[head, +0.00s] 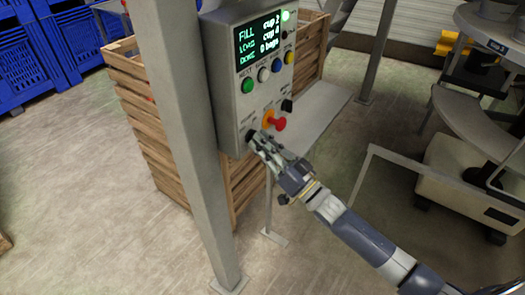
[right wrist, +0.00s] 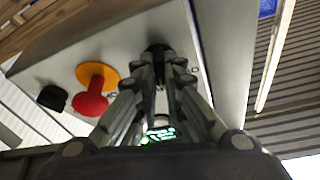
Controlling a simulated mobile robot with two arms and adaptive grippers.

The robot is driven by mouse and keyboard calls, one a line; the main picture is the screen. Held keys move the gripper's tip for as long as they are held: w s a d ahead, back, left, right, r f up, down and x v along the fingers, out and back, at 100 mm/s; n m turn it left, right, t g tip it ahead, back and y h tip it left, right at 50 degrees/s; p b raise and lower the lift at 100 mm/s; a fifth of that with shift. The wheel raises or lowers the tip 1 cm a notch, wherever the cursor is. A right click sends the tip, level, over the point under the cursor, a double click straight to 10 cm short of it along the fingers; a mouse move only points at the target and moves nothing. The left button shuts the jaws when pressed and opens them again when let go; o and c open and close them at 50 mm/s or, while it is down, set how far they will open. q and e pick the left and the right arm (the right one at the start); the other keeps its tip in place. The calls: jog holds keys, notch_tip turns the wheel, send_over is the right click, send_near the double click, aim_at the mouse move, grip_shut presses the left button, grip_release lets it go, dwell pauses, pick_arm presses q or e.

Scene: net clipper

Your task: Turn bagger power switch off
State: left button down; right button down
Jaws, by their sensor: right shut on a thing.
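The control box (head: 232,100) is mounted by a grey post in the head view, with a lit display and several buttons on its face. My right gripper (head: 254,138) is at the box's lower left corner, at a black knob that I take to be the power switch. In the right wrist view the fingers (right wrist: 162,62) are closed around the black switch (right wrist: 156,48), which they partly hide. Its exact turned position is hidden. A green lamp (head: 286,16) glows at the top of the box. My left gripper is not in view.
A red emergency knob (head: 278,123) on a yellow base sits close beside the gripper, also in the right wrist view (right wrist: 90,104). A black knob (head: 287,106) is beyond it. The grey post (head: 180,120) stands left; wooden crates (head: 150,130) are behind.

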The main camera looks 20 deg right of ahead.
jog(key=shift+w+d+n+g+y+b, duration=0.1)
jog(key=shift+n+g+y+b, duration=1)
jog(key=shift+n, duration=1.9)
jog(key=shift+w+d+n+g+y+b, duration=0.1)
jog(key=shift+n+g+y+b, duration=0.95)
jog(key=shift+n, duration=1.95)
jog(key=shift+n+g+y+b, duration=0.95)
jog(key=shift+n+g+b, duration=0.25)
jog(key=shift+n, duration=1.8)
jog(key=shift+g, duration=0.25)
jog(key=c, duration=1.7)
grip_release()
